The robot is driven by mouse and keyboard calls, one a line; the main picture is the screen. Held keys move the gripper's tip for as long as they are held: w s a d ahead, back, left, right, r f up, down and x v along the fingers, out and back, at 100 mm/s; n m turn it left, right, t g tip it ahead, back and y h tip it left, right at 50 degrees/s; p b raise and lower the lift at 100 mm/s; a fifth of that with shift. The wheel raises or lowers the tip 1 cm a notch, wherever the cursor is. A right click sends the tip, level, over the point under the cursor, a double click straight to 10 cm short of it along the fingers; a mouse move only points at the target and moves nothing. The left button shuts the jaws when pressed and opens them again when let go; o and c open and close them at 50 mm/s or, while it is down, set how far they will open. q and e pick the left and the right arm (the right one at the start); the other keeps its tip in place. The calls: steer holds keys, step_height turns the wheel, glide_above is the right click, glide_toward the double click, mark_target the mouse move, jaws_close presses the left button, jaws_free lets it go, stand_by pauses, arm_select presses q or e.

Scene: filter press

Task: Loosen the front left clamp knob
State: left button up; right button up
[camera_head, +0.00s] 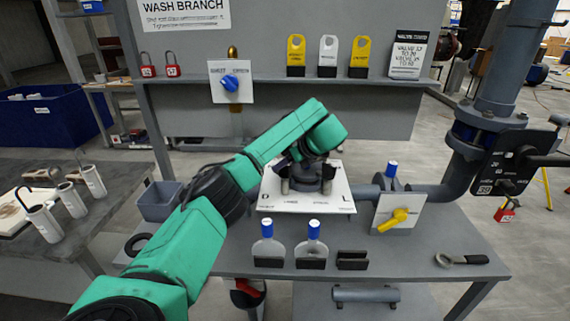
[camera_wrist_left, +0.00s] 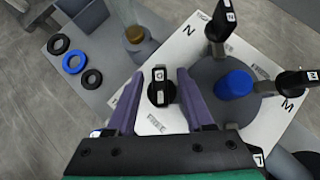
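A white plate (camera_head: 340,200) bears a round grey filter housing (camera_wrist_left: 210,75) with a blue cap (camera_wrist_left: 235,85) in its middle. In the left wrist view, one black clamp knob (camera_wrist_left: 159,90) stands between the purple fingers of my left gripper (camera_wrist_left: 160,98). The fingers are open, with a visible gap on both sides of the knob. Two other black knobs, a far one (camera_wrist_left: 220,27) and a right one (camera_wrist_left: 296,80), stand around the housing. In the head view my left gripper (camera_head: 303,168) is over the plate and hides much of the housing. My right gripper is in neither view.
A wrench (camera_head: 462,259) lies at the right end. A grey bin (camera_head: 160,201) stands left. A shelf (camera_head: 290,80) runs behind.

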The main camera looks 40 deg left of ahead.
arm_select(q)
steer(key=shift+d+r, duration=0.1)
steer(key=shift+d, duration=0.05)
steer(key=v, duration=1.4)
steer(key=shift+p, duration=0.3)
steer(key=shift+r, duration=0.1)
